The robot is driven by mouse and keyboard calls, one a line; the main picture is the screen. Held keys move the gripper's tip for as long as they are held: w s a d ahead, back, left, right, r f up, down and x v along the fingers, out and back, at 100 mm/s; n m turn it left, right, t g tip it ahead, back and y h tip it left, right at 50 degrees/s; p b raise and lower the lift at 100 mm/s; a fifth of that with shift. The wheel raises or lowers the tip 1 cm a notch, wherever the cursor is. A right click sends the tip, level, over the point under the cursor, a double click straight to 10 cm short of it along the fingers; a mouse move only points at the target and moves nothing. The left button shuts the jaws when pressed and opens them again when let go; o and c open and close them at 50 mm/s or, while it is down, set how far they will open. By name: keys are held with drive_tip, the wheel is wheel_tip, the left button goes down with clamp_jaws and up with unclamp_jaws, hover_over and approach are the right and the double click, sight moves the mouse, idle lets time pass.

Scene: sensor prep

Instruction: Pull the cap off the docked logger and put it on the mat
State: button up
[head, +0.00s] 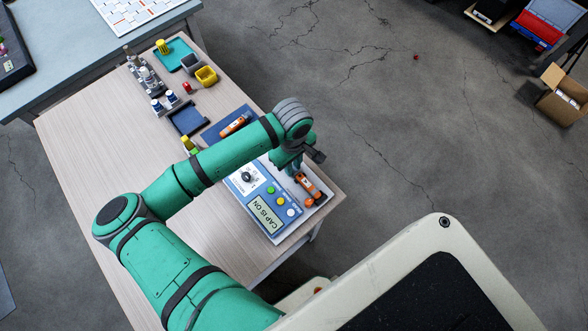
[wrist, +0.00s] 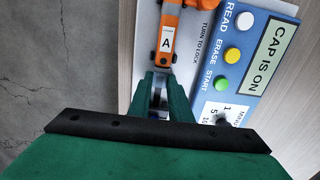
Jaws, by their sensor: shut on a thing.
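The docked logger (head: 309,188) is orange with a white label. In the wrist view the logger (wrist: 168,40) shows its letter A and lies along the station's edge. The blue station (head: 250,204) has a display (head: 265,216) reading CAP IS ON. A blue mat (head: 212,135) lies behind my arm, with another orange logger (head: 235,125) on it.
A dark blue tray (head: 187,118), a yellow-green bottle (head: 189,145) and a yellow cup (head: 206,76) stand farther along the table. The table's left side (head: 85,140) is clear. Its right edge is close beside the station.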

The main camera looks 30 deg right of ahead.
drive_tip(key=shift+w+a, duration=0.15)
drive_tip(key=shift+w, duration=1.15)
idle(0.9)
drive_tip(key=shift+a, duration=0.1)
drive_tip(key=shift+s+r, duration=0.15)
drive_tip(key=shift+r, duration=2.6)
